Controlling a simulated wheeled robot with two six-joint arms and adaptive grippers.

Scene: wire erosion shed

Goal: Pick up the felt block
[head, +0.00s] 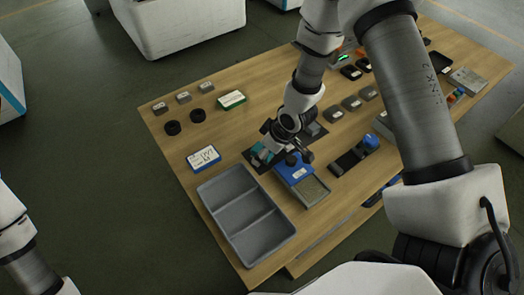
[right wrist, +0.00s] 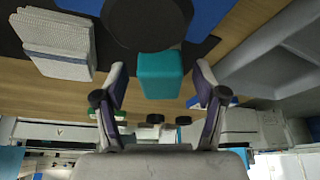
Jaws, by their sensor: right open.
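A teal block, seemingly the felt block (head: 262,153), sits on a dark mat (head: 252,160) near the middle of the table. It also shows in the right wrist view (right wrist: 160,75), where a large dark round part covers some of its upper side. My right gripper (head: 277,148) is over the mat, close to the block. In the right wrist view its two fingers (right wrist: 160,92) are apart, one on each side of the block's near end, with gaps showing. My left arm shows at the lower left of the head view, its gripper out of the frame.
A grey compartment tray (head: 243,212), a blue-and-grey box (head: 300,182) and a white-and-blue labelled box (head: 203,158) are nearby. A pale ribbed block (right wrist: 57,45) lies left in the right wrist view. Black rings (head: 173,127) and small grey blocks (head: 183,97) stand farther left.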

